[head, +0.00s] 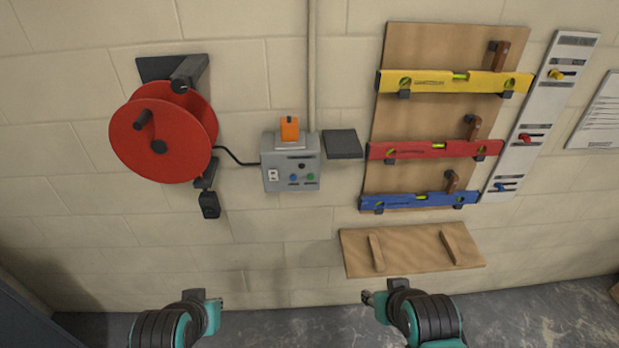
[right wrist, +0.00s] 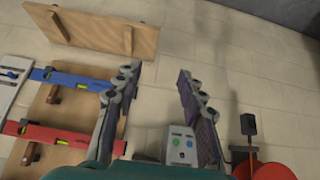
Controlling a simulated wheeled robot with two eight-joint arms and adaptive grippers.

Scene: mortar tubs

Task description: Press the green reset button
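The green button (head: 310,177) is on the lower right of the front of a grey control box (head: 270,160) on the wall. A blue button (head: 293,178) is just left of it. The box also shows upside down in the right wrist view (right wrist: 181,133), partly behind a finger. My right gripper (head: 372,298) is below and right of the box, touching nothing. Its two fingers stand apart and empty in the right wrist view (right wrist: 157,75). My left gripper (head: 215,303) is below and left of the box; its finger opening is not clear.
A red reel (head: 160,135) on the left connects by a black cable to the box. An orange piece (head: 289,129) sits on the box top, beside a dark plate (head: 342,144). Yellow, red and blue levels hang on a board (head: 440,40) to the right, above a lower wooden panel (head: 410,250).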

